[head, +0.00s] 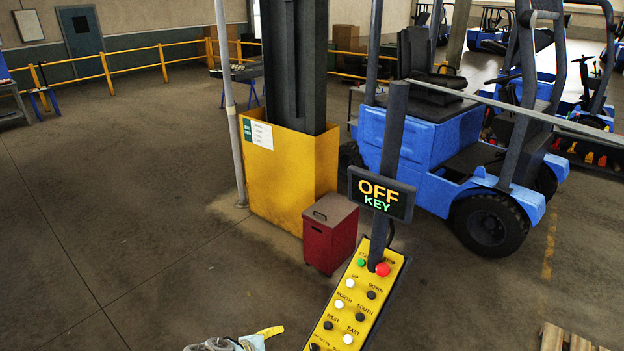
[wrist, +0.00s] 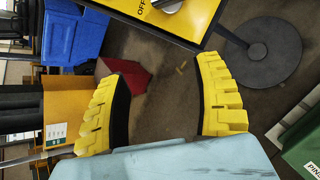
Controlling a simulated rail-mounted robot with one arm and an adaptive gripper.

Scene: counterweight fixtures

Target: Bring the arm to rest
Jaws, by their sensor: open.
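My gripper (wrist: 165,70) shows in the wrist view with its two yellow ribbed fingers wide apart and nothing between them. In the head view only a pale part and a yellow fingertip of my gripper (head: 262,335) show at the bottom edge; the rest of the arm is out of the frame. The yellow control panel (head: 364,300) stands just to the right of it, with several buttons and a display (head: 381,195) reading "OFF KEY". In the wrist view the panel (wrist: 190,18) is beyond the fingertips, with part of a key switch at the top edge.
A red bin (head: 329,235) stands beside a yellow column guard (head: 270,180). A blue forklift (head: 420,150) is behind the panel. In the wrist view a dark round base (wrist: 265,60) and a green box (wrist: 302,140) lie to the right. The floor at left is clear.

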